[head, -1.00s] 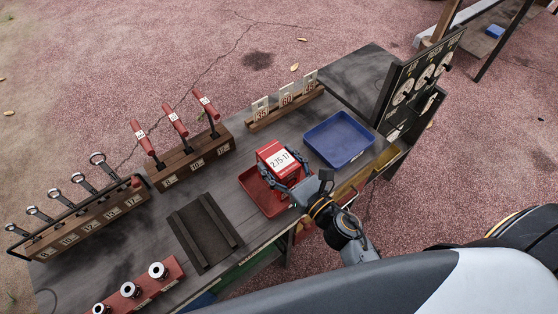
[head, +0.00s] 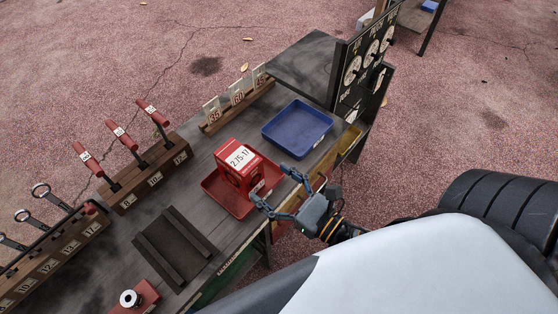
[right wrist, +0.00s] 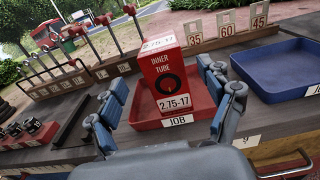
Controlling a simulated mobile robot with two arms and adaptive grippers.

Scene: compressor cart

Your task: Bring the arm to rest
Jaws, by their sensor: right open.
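My right gripper (head: 277,192) is open and empty just in front of the red tray (head: 215,188), at the near edge of the bench. A red inner tube box (head: 240,172) marked 2.75-17 stands upright in that tray. In the right wrist view the open fingers (right wrist: 165,105) show either side of the box (right wrist: 168,82), with the tray's JOB label between them. The fingers appear apart from the box. My left gripper is not in view.
A blue tray (head: 298,129) lies to the right of the red one, empty. Racks of red-handled tools (head: 150,178) and wrenches (head: 55,250), numbered cards (head: 237,100) and a gauge board (head: 362,65) line the bench. Open paved ground lies beyond and to the right.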

